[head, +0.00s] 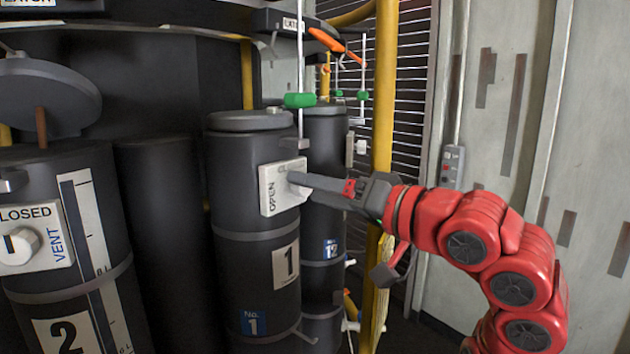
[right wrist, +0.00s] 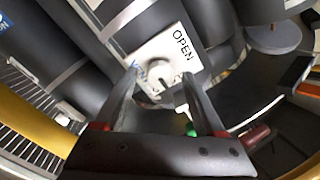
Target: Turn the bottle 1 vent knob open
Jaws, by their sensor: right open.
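Bottle 1 (head: 230,205) is a tall dark cylinder in the middle of the head view, with a "1" label and a blue "No. 1" tag. Its white vent panel (head: 268,196) reads "OPEN" along one side. My right gripper (head: 296,184) reaches in from the right, its fingers at this panel, covering most of the knob in the head view. In the right wrist view the pale vent knob (right wrist: 157,70) sits on the panel (right wrist: 182,42), between the spread fingertips. I cannot tell whether either finger touches it. My left gripper is not in view.
Bottle 2 (head: 85,270) stands at the left with its own vent panel (head: 45,255), reading "CLOSED". Another dark bottle (head: 325,215) stands behind bottle 1. A yellow pole (head: 385,90) rises close behind my right arm. A green handle (head: 299,100) hangs above the panel.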

